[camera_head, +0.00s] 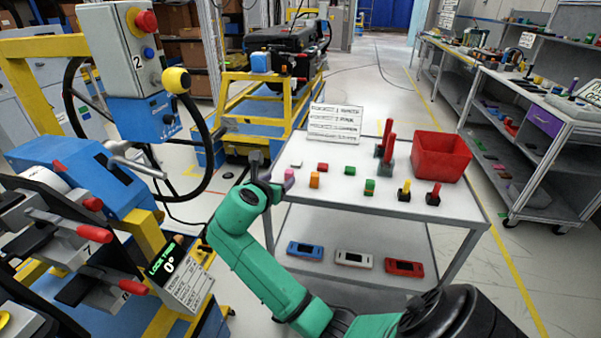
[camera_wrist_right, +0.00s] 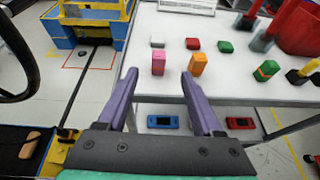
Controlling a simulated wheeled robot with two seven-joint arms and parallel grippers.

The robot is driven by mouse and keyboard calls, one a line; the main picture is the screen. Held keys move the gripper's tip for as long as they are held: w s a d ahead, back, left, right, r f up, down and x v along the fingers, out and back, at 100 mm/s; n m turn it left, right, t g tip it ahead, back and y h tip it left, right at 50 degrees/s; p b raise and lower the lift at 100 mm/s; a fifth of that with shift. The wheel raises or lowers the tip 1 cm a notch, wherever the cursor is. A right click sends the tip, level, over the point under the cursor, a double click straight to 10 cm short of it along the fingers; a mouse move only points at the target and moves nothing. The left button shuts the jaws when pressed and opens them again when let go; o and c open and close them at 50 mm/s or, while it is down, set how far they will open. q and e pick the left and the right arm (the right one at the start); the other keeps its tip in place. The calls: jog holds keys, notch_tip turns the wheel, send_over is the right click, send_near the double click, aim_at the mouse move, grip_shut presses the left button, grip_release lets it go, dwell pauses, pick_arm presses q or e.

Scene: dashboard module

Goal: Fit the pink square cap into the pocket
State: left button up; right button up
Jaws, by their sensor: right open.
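The pink square cap (camera_head: 289,175) stands upright near the left edge of the grey table in the head view. It also shows in the right wrist view (camera_wrist_right: 158,60), ahead of and between the fingertips. My right gripper (camera_head: 268,180) is open and empty at the table's left edge, just left of the cap. In the wrist view its two purple fingers (camera_wrist_right: 158,76) are spread, and a gap to the cap seems to remain. I cannot make out the pocket in either view. My left gripper is not in view.
The table (camera_head: 340,194) carries several coloured caps, a red bin (camera_head: 440,156) and a printed card (camera_head: 335,122). An orange piece (camera_head: 315,180) stands close right of the pink cap. The blue dashboard module (camera_head: 85,165) with red handles is at the left.

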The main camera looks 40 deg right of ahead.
aim_at(288, 173)
jog(key=x, duration=0.4)
jog(key=shift+w+d+f, duration=0.15)
jog(key=x, duration=0.5)
jog(key=shift+w+d+f, duration=0.15)
jog(key=shift+d, duration=0.05)
jog(key=shift+w+d+f, duration=0.25)
jog(key=shift+d, duration=0.1)
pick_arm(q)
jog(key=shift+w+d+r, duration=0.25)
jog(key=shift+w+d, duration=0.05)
pick_arm(e)
grip_shut()
